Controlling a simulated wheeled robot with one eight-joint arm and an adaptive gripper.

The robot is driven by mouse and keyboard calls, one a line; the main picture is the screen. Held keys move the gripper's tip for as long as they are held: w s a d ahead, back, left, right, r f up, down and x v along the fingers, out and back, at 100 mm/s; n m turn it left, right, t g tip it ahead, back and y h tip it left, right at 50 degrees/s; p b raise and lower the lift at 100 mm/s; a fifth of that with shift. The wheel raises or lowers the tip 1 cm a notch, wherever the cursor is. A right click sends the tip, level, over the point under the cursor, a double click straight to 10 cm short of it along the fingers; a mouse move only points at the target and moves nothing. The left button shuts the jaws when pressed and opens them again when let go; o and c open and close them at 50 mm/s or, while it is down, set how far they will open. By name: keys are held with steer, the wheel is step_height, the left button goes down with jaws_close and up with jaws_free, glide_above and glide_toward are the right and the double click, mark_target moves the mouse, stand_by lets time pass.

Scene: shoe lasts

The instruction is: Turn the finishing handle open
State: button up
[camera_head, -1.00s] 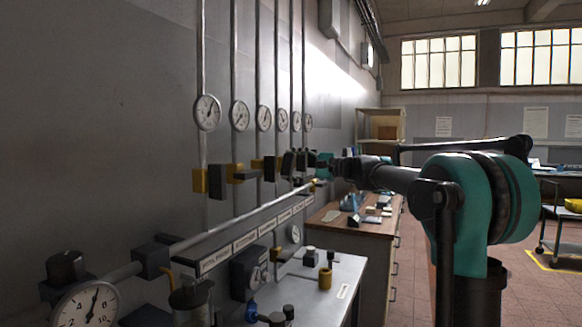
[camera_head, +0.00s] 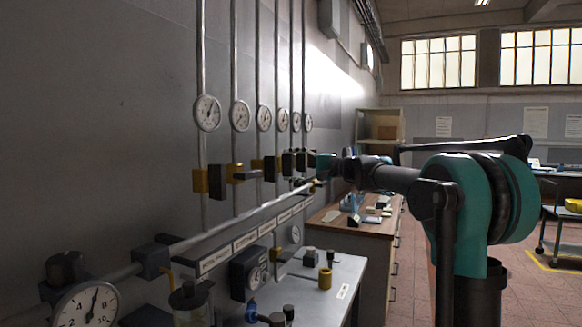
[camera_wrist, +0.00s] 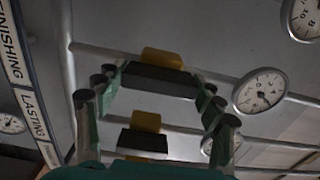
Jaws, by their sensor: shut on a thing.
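In the wrist view, a dark bar handle (camera_wrist: 152,82) on a yellow valve body (camera_wrist: 163,57) lies across the space between my two fingers. I take it as the finishing handle; the FINISHING label (camera_wrist: 12,48) is at the upper left. My gripper (camera_wrist: 158,79) has one teal finger at each end of this bar and is shut on it. In the head view, my gripper (camera_head: 322,166) is at the far end of the valve row by the wall. The handle there is mostly hidden behind it.
Another dark handle on a yellow valve (camera_wrist: 145,121) is close below in the wrist view. Gauges (camera_wrist: 260,91) hang on the pipes. In the head view, a label rail (camera_head: 245,240) runs under the valves, above a grey bench (camera_head: 325,275) and a wooden-topped cabinet (camera_head: 350,225).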

steer(key=o, duration=1.2)
steer(key=shift+c, duration=0.2)
steer(key=v, duration=1.2)
